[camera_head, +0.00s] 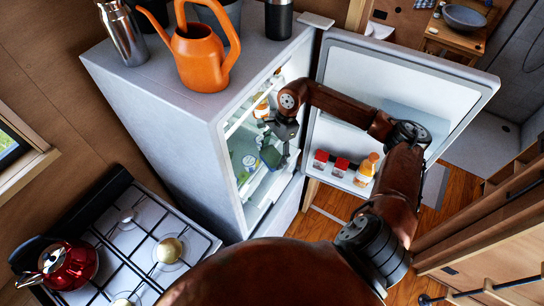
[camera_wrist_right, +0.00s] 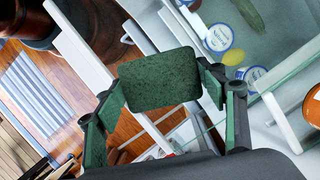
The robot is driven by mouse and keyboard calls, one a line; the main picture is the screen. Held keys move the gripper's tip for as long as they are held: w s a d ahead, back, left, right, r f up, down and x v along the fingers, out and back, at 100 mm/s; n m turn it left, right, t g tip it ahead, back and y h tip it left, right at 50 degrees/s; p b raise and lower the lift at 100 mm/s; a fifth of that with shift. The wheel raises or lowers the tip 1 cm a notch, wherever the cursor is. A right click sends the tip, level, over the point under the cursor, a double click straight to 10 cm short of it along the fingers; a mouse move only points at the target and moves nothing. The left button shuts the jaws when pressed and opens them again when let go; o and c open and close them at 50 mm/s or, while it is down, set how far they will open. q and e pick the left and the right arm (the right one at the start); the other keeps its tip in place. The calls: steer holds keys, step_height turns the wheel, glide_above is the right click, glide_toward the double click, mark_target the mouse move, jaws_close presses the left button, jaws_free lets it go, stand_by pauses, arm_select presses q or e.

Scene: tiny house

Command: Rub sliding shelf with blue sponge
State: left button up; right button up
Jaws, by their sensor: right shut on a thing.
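My right gripper (camera_head: 276,141) reaches into the open fridge and is shut on a sponge (camera_wrist_right: 160,78). The sponge looks dark green rather than blue, a flat rounded block between the two fingers (camera_wrist_right: 165,105) in the wrist view. It also shows small in the head view (camera_head: 270,157). A glass shelf with a pale edge (camera_wrist_right: 278,72) lies beyond the sponge, bearing lidded tubs (camera_wrist_right: 219,38) and a green vegetable (camera_wrist_right: 248,14). I cannot tell which shelf slides, or whether the sponge touches one. My left gripper is not in view.
The fridge door (camera_head: 400,75) stands open to the right, with red jars and an orange bottle (camera_head: 366,169) in its rack. An orange watering can (camera_head: 199,48) and a steel flask (camera_head: 122,33) stand on top. A stove (camera_head: 140,245) with a red kettle (camera_head: 63,266) is lower left.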

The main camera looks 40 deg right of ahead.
mark_target(259, 177)
steer(key=shift+s+a+f+b, duration=0.1)
steer(key=shift+s+a, duration=0.25)
steer(key=shift+a, duration=0.4)
steer(key=shift+s+a+f+b, duration=0.1)
steer(key=shift+s+a, duration=0.3)
steer(key=shift+a, duration=0.4)
steer(key=shift+s+a+b, duration=0.1)
steer(key=shift+s+a, duration=0.25)
steer(key=shift+a, duration=0.4)
steer(key=shift+c, duration=0.3)
steer(key=shift+s+a+r, duration=0.1)
steer(key=shift+s+a, duration=0.15)
steer(key=shift+a, duration=0.4)
steer(key=shift+s+a+r, duration=0.1)
steer(key=shift+s+a, duration=0.1)
steer(key=shift+a, duration=0.45)
steer(key=shift+r+p, duration=0.35)
steer(key=shift+r, duration=1.4)
steer(key=shift+p+v, duration=0.35)
steer(key=shift+v, duration=0.8)
steer(key=shift+a+r, duration=0.1)
steer(key=shift+r, duration=0.25)
